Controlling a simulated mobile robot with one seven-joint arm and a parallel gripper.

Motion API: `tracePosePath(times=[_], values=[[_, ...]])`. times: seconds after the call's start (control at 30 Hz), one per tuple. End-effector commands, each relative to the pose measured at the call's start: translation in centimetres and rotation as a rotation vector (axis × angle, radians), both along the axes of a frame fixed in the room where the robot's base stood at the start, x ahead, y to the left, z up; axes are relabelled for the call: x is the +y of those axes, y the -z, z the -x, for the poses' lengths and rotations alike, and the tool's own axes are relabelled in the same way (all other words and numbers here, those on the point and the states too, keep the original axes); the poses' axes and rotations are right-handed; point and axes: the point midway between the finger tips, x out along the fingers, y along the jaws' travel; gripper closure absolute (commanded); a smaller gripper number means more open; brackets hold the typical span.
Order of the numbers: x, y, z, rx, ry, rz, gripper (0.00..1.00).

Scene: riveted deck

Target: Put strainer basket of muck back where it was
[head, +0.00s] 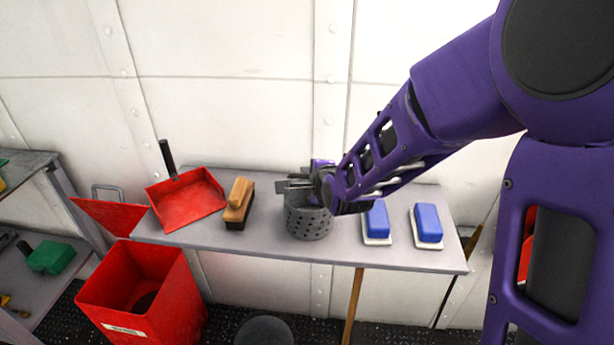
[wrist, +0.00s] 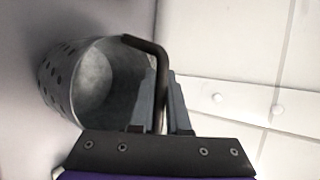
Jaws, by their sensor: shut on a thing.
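The strainer basket (head: 308,222) is a grey perforated metal cup, upright at the middle of the grey wall shelf (head: 270,239). In the wrist view the basket (wrist: 62,85) shows its open mouth, with a grey inside and a dark bent handle (wrist: 150,45) at its rim. My gripper (head: 297,186) is above and at the rim of the basket. In the wrist view my gripper (wrist: 166,105) is shut on the handle. The basket's base appears to be at the shelf surface; I cannot tell whether it touches.
On the shelf, a red dustpan (head: 187,201) and a wooden brush (head: 238,204) lie left of the basket. Two blue-and-white scrubbers (head: 377,222) (head: 427,226) lie to its right. A red bin (head: 143,290) and a dark round container (head: 264,331) stand below.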

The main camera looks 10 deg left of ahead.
Motion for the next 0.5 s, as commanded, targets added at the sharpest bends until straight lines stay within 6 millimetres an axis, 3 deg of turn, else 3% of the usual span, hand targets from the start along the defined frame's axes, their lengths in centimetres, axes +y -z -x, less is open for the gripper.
tracePosePath(times=[0.27,0.3,0.43,0.5], values=[[0.0,0.22,-0.06,-0.003,0.001,-0.001,1.0],[-0.03,0.09,-0.02,-0.001,0.0,0.0,0.79],[-0.02,0.09,-0.01,0.0,0.0,0.0,0.56],[-0.01,0.09,0.0,0.0,0.0,0.0,0.56]])
